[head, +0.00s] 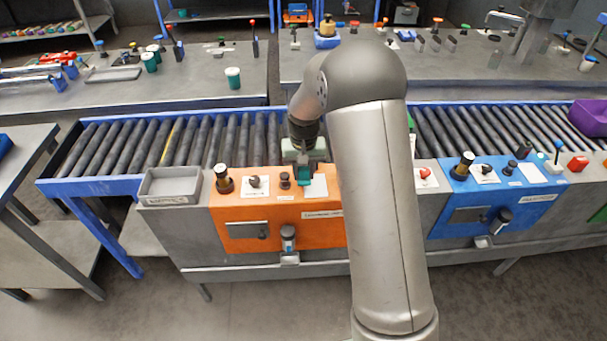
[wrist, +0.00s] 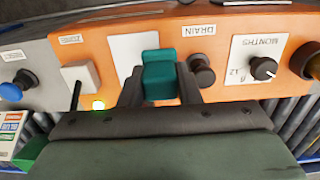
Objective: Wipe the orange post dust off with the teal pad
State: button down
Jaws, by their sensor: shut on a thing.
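The orange post (head: 325,232) is the orange-fronted control station at the middle of the conveyor; its orange top panel (wrist: 222,62) fills much of the wrist view. My gripper (head: 303,168) is over the panel's top, pointing down, with its fingers (wrist: 160,88) shut on the teal pad (wrist: 160,75). The pad also shows in the head view (head: 303,179), beside a plain white plate (head: 316,187). In the wrist view the pad overlaps this plate (wrist: 124,52). I cannot tell whether the pad touches the panel. I cannot make out any dust.
Close to the pad are a black DRAIN knob (wrist: 202,70), a MONTHS dial (wrist: 262,68) and a white switch box (wrist: 80,76) with a lit yellow lamp (wrist: 99,105). A grey tray (head: 170,185) lies left, the blue post (head: 500,200) right. Rollers (head: 215,140) run behind.

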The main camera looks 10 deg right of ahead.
jog(key=shift+r+p, duration=1.05)
jog(key=shift+r, duration=1.1)
